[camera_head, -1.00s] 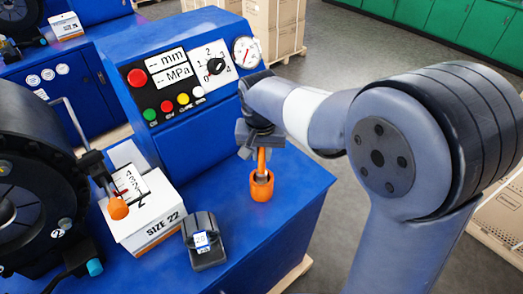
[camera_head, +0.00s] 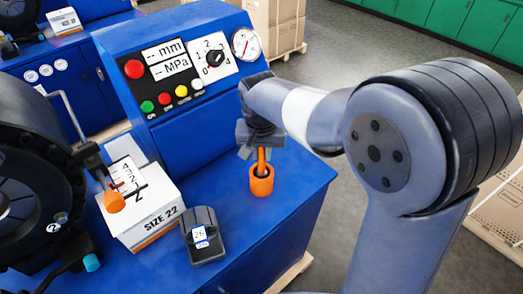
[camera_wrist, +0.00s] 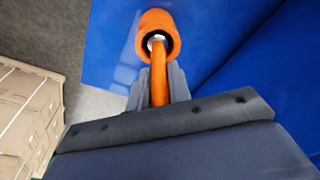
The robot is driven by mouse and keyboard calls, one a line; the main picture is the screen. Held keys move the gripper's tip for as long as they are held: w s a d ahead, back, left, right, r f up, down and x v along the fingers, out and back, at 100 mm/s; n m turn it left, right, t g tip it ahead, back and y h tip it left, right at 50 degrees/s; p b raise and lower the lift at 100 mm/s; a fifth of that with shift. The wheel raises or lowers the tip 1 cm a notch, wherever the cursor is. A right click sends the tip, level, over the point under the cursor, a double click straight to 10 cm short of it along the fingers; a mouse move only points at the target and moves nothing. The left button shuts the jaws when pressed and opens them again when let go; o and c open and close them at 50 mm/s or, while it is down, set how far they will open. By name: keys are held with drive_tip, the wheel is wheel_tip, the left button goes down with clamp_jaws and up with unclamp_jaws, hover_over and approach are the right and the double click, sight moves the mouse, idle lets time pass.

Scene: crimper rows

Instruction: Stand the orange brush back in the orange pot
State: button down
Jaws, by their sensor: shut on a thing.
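The orange pot (camera_head: 262,184) stands upright on the blue bench top, right of the control panel. My gripper (camera_head: 262,142) is just above it, pointing down and shut on the orange brush (camera_head: 261,158). The brush is close to upright, with its lower end at the pot's mouth and seemingly inside it. In the wrist view the handle (camera_wrist: 159,86) lies between the fingers (camera_wrist: 157,92) and runs to the pot (camera_wrist: 149,19). A pale part of the brush shows within the rim. How deep it sits is hidden.
A white box marked SIZE 22 (camera_head: 157,224) and a dark block with a label (camera_head: 204,245) stand left of the pot. A black crimper head (camera_head: 30,180) is at far left. The control panel (camera_head: 180,75) rises behind. Bench top around the pot is clear.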

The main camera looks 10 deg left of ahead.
drive_tip(key=shift+f+b, duration=0.3)
drive_tip(key=shift+f, duration=0.2)
drive_tip(key=c, duration=1.2)
unclamp_jaws()
drive_tip(key=shift+c, duration=0.2)
drive_tip(key=shift+r, duration=0.15)
wheel_tip(320, 180, up, 10)
drive_tip(key=s, duration=0.1)
drive_tip(key=shift+s+r, duration=0.25)
drive_tip(key=shift+s, duration=0.1)
drive_tip(key=shift+f, duration=0.15)
drive_tip(key=f, duration=0.3)
drive_tip(key=w+f, duration=0.1)
drive_tip(key=f, duration=0.6)
drive_tip(key=shift+w+f, duration=0.2)
drive_tip(key=shift+w, duration=0.15)
drive_tip(key=shift+r+p, duration=0.45)
drive_tip(key=shift+r, duration=0.1)
